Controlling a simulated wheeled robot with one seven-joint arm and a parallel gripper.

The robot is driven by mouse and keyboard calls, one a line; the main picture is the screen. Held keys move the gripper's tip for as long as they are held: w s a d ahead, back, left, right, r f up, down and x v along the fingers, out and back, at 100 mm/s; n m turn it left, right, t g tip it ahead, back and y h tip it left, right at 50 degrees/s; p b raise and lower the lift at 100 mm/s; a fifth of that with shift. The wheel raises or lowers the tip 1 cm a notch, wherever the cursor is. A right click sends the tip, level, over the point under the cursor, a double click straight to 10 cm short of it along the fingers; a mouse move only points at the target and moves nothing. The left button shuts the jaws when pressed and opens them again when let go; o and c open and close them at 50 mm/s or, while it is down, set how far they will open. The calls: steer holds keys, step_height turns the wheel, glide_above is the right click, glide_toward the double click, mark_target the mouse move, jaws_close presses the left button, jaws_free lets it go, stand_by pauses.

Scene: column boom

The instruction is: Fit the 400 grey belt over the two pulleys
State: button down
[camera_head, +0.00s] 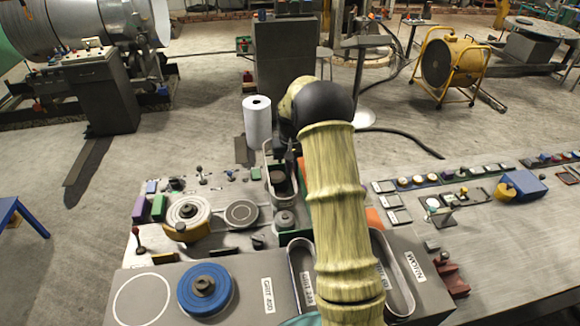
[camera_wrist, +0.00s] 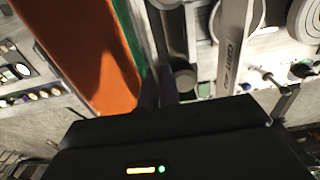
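The 400 grey belt (camera_head: 265,160) is a pale upright loop left of my wrist in the head view. In the wrist view its band (camera_wrist: 233,50) shows lettering that reads GRIT and part of a number. My gripper's dark fingers (camera_wrist: 158,88) are close together, with a thin pale strip of the loop running down to them; they look shut on its near side. My arm hides the fingers in the head view. One round grey pulley (camera_head: 285,218) stands below the loop. Another dark round top (camera_head: 279,177) shows inside its outline; whether the belt touches it I cannot tell.
A blue disc (camera_head: 205,289) and a GRIT 400 label (camera_head: 268,293) are on the front block. A WORN label (camera_head: 415,270) marks its right side. An orange panel (camera_wrist: 85,50) is left of the fingers. A white roll (camera_head: 257,122) stands behind.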

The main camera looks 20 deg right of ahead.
steer(key=shift+s+f+b, duration=0.1)
steer(key=shift+f+b, duration=4)
steer(key=shift+f, duration=2.7)
steer(key=shift+s+f, duration=0.1)
steer(key=c, duration=1.1)
jaws_free()
steer(key=shift+c, duration=0.2)
